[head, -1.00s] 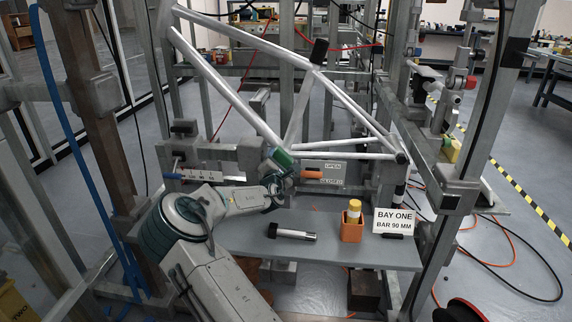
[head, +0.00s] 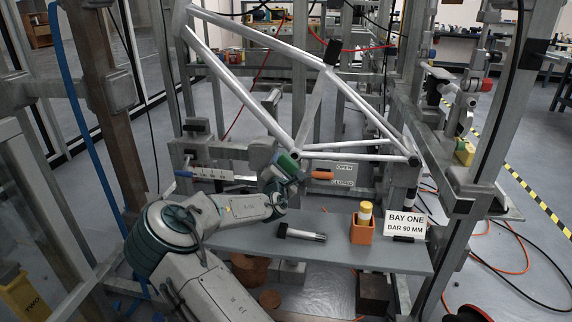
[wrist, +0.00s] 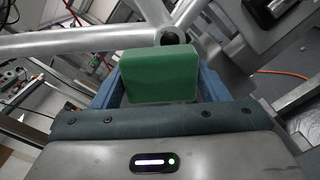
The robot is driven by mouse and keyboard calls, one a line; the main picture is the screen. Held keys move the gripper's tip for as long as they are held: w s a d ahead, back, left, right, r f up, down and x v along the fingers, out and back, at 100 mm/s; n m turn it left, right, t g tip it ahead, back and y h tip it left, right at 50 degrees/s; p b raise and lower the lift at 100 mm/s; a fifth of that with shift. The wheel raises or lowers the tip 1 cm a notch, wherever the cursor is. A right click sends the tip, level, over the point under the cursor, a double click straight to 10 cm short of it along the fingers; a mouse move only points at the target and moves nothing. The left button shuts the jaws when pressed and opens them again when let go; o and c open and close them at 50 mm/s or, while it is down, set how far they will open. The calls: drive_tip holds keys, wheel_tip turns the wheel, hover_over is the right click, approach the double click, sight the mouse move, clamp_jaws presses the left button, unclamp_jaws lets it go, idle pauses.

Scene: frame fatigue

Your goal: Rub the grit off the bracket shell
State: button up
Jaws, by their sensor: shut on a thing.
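A silver bicycle frame (head: 245,105) is held in the stand. Its bracket shell, an open round tube end (wrist: 172,37), sits at the low joint where the tubes meet. My gripper (head: 283,166) is shut on a green block-shaped pad (wrist: 160,75), with a blue finger on each side of it. In the head view the green pad (head: 287,163) is right beside the shell and partly covers it. In the wrist view the pad's top edge lies just below the shell; I cannot tell whether they touch. No grit can be made out.
A grey shelf (head: 340,256) below holds a dark-headed bolt (head: 302,235), an orange cup (head: 362,230) with a yellow-topped stick, and a "BAY ONE BAR 90 MM" sign (head: 405,224). An orange handle (head: 322,175) is close right of the gripper. Metal posts stand on both sides.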

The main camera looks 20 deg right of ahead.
sight(285, 167)
drive_tip(key=shift+v, duration=0.9)
drive_tip(key=shift+v, duration=1.5)
